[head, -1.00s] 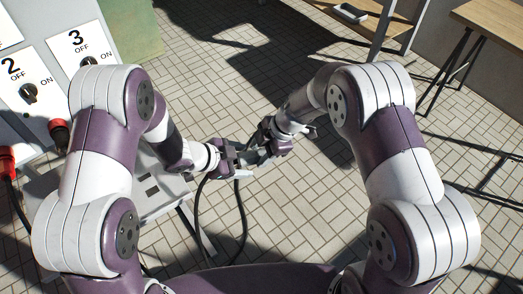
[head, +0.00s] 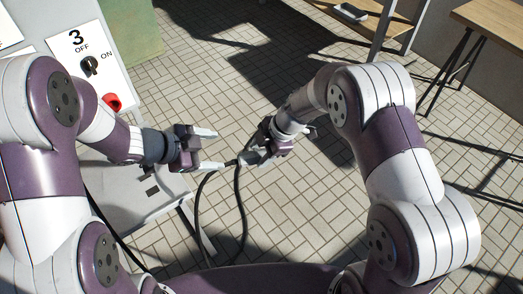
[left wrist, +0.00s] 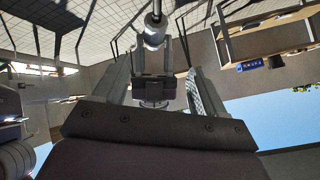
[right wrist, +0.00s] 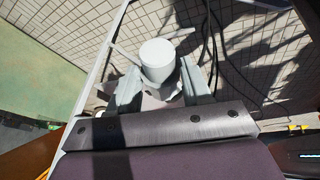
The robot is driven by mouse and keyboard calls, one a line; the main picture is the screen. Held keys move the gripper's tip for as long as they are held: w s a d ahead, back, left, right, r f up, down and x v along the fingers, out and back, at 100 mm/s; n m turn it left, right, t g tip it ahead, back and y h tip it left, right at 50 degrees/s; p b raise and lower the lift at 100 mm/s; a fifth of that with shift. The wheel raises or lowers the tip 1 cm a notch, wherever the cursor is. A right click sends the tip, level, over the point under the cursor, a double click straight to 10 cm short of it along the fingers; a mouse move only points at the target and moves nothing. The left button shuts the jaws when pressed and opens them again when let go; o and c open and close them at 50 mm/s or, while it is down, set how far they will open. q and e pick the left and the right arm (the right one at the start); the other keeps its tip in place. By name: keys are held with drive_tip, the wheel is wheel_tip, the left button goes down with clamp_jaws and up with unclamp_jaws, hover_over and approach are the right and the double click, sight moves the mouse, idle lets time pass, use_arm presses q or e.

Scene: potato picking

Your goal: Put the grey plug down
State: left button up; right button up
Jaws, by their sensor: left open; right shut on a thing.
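My right gripper (head: 251,157) is shut on the grey plug in the head view and holds it above the tiled floor. In the right wrist view the plug is a pale grey cylinder (right wrist: 158,62) between the two fingers. A black cable (head: 200,190) hangs down near it. My left gripper (head: 212,150) is open and empty, just left of the right gripper, its fingers pointing toward it. The left wrist view shows a grey cylindrical piece (left wrist: 155,34) beyond the open left fingers. The plug is mostly hidden by my right fingers in the head view.
A switch panel marked 3 (head: 96,78) with a red socket or plug (head: 112,102) stands at left. A grey cabinet top (head: 130,205) lies below my left arm. A wooden table (head: 490,25) is at upper right. The tiled floor (head: 290,215) between is open.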

use_arm(q)
drive_tip(key=w+a+r+n+t+y, duration=0.1)
drive_tip(key=a+r+n+t+y, duration=0.25)
drive_tip(key=a+n+y, duration=0.55)
drive_tip(key=s+f+n+g, duration=0.3)
drive_tip(key=s+n+g, duration=0.3)
drive_tip(key=s, duration=0.6)
drive_tip(key=shift+s+a+f+n+g, duration=0.35)
drive_tip(key=shift+a+n, duration=0.1)
drive_tip(key=shift+n, duration=0.75)
